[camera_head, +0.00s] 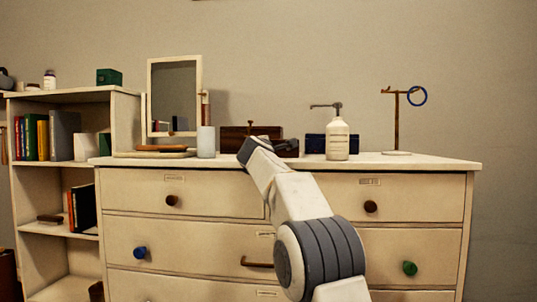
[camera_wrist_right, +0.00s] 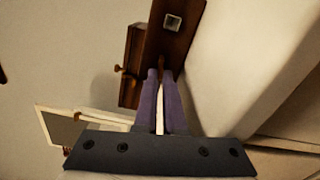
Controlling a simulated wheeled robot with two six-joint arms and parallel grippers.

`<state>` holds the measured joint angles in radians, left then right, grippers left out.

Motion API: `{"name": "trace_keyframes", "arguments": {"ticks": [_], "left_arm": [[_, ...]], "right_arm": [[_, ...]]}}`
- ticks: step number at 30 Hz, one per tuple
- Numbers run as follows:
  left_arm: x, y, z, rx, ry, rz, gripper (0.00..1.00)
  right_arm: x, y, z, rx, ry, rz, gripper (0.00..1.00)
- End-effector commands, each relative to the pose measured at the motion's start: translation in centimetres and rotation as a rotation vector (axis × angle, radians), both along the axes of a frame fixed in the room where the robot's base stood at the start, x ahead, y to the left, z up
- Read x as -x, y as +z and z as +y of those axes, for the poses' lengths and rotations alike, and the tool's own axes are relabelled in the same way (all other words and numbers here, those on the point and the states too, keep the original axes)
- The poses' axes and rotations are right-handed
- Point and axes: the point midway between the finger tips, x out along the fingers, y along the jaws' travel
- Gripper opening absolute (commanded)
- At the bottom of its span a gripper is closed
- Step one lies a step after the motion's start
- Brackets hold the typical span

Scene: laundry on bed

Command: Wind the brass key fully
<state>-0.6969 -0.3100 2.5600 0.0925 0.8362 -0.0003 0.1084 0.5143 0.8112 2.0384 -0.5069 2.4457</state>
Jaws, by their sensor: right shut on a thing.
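My right gripper (camera_wrist_right: 161,75) has its two purple fingers drawn close together, with a narrow pale gap between them. The fingertips are at a dark wooden box (camera_wrist_right: 180,45) with a square metal fitting (camera_wrist_right: 172,21) on its face. The fingers are shut on the brass key, which is mostly hidden between the tips; its angle cannot be told. My left gripper is not in view.
A second brown box (camera_wrist_right: 133,62) with a small knob stands behind. Bookshelves stand left.

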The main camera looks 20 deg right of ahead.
Motion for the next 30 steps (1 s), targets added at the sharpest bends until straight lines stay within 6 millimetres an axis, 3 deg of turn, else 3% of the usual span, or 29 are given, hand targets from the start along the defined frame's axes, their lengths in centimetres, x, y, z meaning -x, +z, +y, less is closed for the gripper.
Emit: {"name": "trace_keyframes", "arguments": {"ticks": [12,27,30], "left_arm": [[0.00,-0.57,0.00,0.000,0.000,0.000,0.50],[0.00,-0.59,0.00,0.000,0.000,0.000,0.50],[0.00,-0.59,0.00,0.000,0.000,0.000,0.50]], "right_arm": [[-0.11,-0.01,0.06,-0.145,0.001,-0.088,0.00],[-0.09,0.04,0.06,-0.161,0.001,-0.098,0.00],[-0.08,0.07,0.06,-0.161,0.001,-0.098,0.37]]}}
